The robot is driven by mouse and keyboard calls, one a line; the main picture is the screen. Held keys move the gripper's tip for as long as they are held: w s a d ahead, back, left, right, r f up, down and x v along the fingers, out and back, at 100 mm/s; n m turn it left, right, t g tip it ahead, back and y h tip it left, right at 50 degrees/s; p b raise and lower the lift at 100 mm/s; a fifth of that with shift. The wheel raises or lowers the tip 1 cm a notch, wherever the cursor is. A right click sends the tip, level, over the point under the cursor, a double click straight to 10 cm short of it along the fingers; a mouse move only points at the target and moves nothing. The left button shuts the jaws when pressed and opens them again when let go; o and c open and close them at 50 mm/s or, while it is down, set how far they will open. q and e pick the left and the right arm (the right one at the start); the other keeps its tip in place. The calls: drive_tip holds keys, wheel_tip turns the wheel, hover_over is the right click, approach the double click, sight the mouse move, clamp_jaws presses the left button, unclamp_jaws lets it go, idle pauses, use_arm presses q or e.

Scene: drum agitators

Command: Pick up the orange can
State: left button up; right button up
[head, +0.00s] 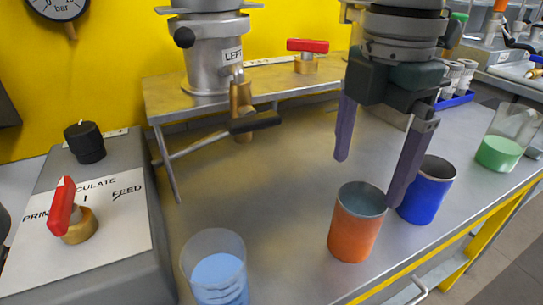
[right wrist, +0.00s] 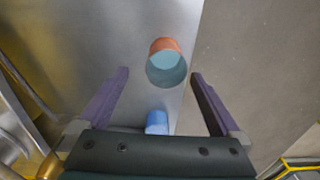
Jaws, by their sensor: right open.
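The orange can (head: 352,236) stands upright and open-topped on the metal bench, near its front edge. My right gripper (head: 368,182) is open and empty, pointing down above and behind the can. One finger ends clear of the can at its upper left. The other passes at the can's right rim in the picture and partly covers the blue can; I cannot tell whether it touches either. In the right wrist view the orange can (right wrist: 164,45) shows ahead, between the lines of the two spread fingers (right wrist: 158,75). My left gripper is out of view.
The blue can (head: 429,189) stands close right of the orange one. A clear beaker with blue liquid (head: 218,270) is at front left, one with green (head: 499,152) at right. A raised shelf (head: 165,105) carries the drum and valve behind. Mid-bench is clear.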

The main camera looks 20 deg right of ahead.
sight(356, 220)
drive_tip(key=f, duration=0.3)
drive_tip(key=shift+s+f+b, duration=0.3)
drive_tip(key=shift+s+f, duration=0.05)
drive_tip(key=f, duration=0.1)
drive_tip(key=f+b, duration=0.1)
drive_tip(key=f, duration=0.2)
drive_tip(key=shift+s+a+f, duration=0.15)
drive_tip(key=shift+s+f, duration=0.1)
drive_tip(key=shift+f, duration=0.45)
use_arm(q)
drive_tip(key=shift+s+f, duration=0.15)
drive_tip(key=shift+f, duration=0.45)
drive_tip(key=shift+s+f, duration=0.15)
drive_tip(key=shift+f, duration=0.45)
use_arm(e)
drive_tip(key=shift+w, duration=0.1)
drive_tip(key=c, duration=1.3)
